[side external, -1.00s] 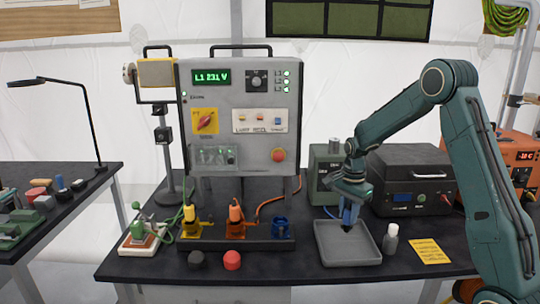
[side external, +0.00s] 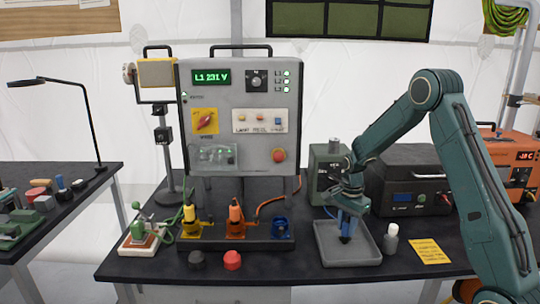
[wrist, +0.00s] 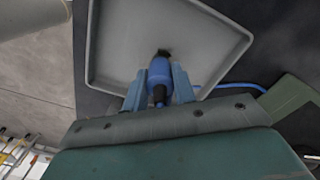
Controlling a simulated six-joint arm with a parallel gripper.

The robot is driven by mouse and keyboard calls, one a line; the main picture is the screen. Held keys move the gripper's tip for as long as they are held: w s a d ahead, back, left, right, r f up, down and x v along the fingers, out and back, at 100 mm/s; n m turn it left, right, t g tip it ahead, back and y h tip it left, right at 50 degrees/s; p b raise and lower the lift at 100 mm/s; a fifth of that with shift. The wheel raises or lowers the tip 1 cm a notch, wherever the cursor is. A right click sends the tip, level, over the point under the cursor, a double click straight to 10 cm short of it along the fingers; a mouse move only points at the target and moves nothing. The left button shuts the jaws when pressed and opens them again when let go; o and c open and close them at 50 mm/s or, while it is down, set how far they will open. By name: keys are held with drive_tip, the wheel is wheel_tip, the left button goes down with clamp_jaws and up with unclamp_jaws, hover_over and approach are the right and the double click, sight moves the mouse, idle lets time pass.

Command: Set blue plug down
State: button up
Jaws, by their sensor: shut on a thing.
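The blue plug (wrist: 160,73) is held between the two fingers of my gripper (wrist: 160,88), seen in the wrist view, with its dark end pointing at the tray. In the side view my gripper (side external: 347,222) is shut on the plug (side external: 345,238), which hangs upright over the grey tray (side external: 373,258). The dark lower end is low over the tray floor; I cannot tell if it touches. The tray also fills the top of the wrist view (wrist: 215,60). A blue cable (wrist: 230,86) runs off to the right.
Left of the tray, a rack (side external: 250,244) carries a yellow plug (side external: 190,218), an orange plug (side external: 237,220) and an empty-looking blue socket (side external: 281,228). A small bottle (side external: 390,240) stands close to the tray's right. A yellow note (side external: 430,251) lies farther right. Black and red caps lie in front.

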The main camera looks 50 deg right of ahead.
drive_tip(key=o, duration=0.9)
drive_tip(key=shift+f, duration=0.1)
drive_tip(key=shift+o, duration=0.2)
wheel_tip(320, 180, up, 12)
drive_tip(key=shift+r, duration=0.2)
idle(0.3)
